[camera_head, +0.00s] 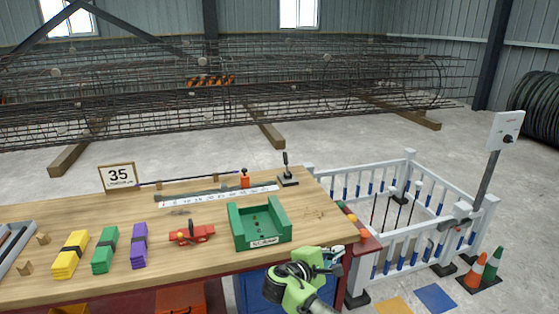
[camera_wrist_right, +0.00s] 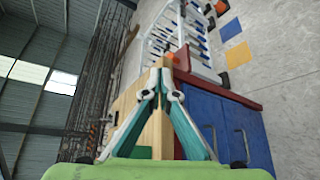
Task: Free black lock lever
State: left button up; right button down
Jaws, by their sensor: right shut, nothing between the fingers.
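A black upright lever (camera_head: 285,160) on a dark base stands at the back right of the wooden table (camera_head: 330,215). It looks like the lock lever, though its details are too small to tell. My right gripper (camera_head: 335,256) is at the table's front right corner, well in front of the lever and apart from it. In the right wrist view its fingers (camera_wrist_right: 165,78) converge at the tips, shut and empty. The lever cannot be made out in the wrist view. My left gripper is not in view.
A green tray (camera_head: 237,228), a red tool (camera_head: 190,233) and yellow, green and purple bundles (camera_head: 139,246) lie on the table. A ruler (camera_head: 215,197) and a small orange object (camera_head: 245,179) are behind. White fencing (camera_head: 420,240) stands to the right.

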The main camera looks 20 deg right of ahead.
aim_at(285, 155)
jog(key=i, duration=2)
